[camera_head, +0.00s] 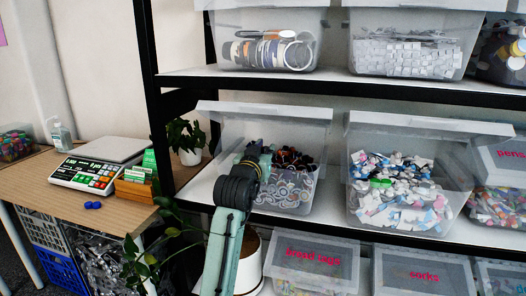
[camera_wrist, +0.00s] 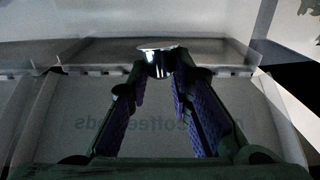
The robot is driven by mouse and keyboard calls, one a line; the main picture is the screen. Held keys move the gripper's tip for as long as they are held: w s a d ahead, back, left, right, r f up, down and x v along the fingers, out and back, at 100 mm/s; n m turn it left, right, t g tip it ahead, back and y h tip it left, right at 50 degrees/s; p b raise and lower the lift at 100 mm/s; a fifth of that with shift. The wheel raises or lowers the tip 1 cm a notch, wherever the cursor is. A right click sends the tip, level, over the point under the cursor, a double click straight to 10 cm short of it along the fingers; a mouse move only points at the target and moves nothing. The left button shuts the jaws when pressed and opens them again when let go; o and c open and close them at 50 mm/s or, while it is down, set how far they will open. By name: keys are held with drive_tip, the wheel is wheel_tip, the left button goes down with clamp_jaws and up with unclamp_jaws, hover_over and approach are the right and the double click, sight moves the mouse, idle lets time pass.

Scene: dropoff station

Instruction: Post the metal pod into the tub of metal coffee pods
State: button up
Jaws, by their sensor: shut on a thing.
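The metal pod (camera_wrist: 160,60) is small, silver and shiny, with a wide flat rim on top. It sits between the fingertips of my gripper (camera_wrist: 158,75) in the wrist view, and the purple-padded fingers are shut on it. In the head view my gripper (camera_head: 258,155) is at the middle-shelf tub (camera_head: 232,132), over or in front of its contents; I cannot tell how deep. That tub is clear and holds dark and silvery round pieces. Mirrored lettering ending in "coffee pods" shows on a pale panel (camera_wrist: 75,105) behind the fingers. The pod cannot be made out in the head view.
A tub of mixed foil-like scraps (camera_head: 440,150) stands just right on the same shelf (camera_head: 335,226). Upper tubs sit on the shelf above (camera_head: 380,86), limiting height. Lidded tubs (camera_head: 312,262) are below. A desk (camera_head: 100,215) with a scale (camera_head: 85,175) and plants (camera_head: 180,135) are left.

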drive_tip(key=o, duration=0.9)
drive_tip(key=v, duration=1.2)
